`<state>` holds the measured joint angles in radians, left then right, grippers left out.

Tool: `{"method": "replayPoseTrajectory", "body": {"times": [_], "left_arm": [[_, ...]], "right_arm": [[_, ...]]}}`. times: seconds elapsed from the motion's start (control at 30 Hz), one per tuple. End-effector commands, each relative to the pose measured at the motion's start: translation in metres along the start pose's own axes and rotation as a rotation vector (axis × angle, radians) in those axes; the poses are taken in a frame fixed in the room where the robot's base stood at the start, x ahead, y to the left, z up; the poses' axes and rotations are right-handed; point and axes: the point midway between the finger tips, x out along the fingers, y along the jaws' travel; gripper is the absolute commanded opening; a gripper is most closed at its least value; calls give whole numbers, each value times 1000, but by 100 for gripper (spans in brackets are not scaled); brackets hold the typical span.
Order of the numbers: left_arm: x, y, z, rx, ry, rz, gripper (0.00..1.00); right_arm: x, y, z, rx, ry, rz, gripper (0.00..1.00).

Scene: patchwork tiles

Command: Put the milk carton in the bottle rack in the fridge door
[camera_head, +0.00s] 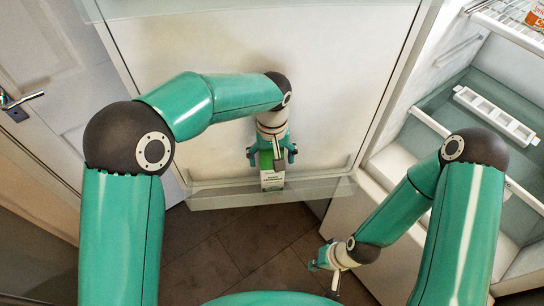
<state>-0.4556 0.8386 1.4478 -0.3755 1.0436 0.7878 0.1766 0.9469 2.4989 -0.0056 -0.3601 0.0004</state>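The milk carton (271,181), green and white, is upright at the bottom of the open fridge door. The bottle rack (225,199) is the clear, shallow bin along the door's lower edge. The carton's lower end overlaps the rack in the picture; I cannot tell whether it rests on the rack's floor. My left gripper (271,158) points down around the carton's upper part, appears shut on it and hides some of its top. My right gripper (326,267) is low, right of centre, away from the carton; its fingers are too unclear to read.
The fridge's inside (460,100) is open at the right, with a white egg tray (495,114) and a wire shelf (508,22) holding an orange-labelled item (535,17). A white room door with a handle (20,101) stands at the left. Dark floor tiles (215,255) are clear below.

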Motion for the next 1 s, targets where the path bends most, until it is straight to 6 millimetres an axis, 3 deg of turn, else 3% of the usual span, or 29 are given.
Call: {"method": "replayPoseTrajectory", "body": {"times": [0.27,0.47,1.0], "left_arm": [[0,1,0,2,0,0,91],[-11,1,-1,1,3,1,91],[-109,1,-1,1,3,2,91]], "right_arm": [[0,0,0,0,0,0,0],[-1,0,0,0,1,0,0],[4,1,0,0,0,0,0]]}}
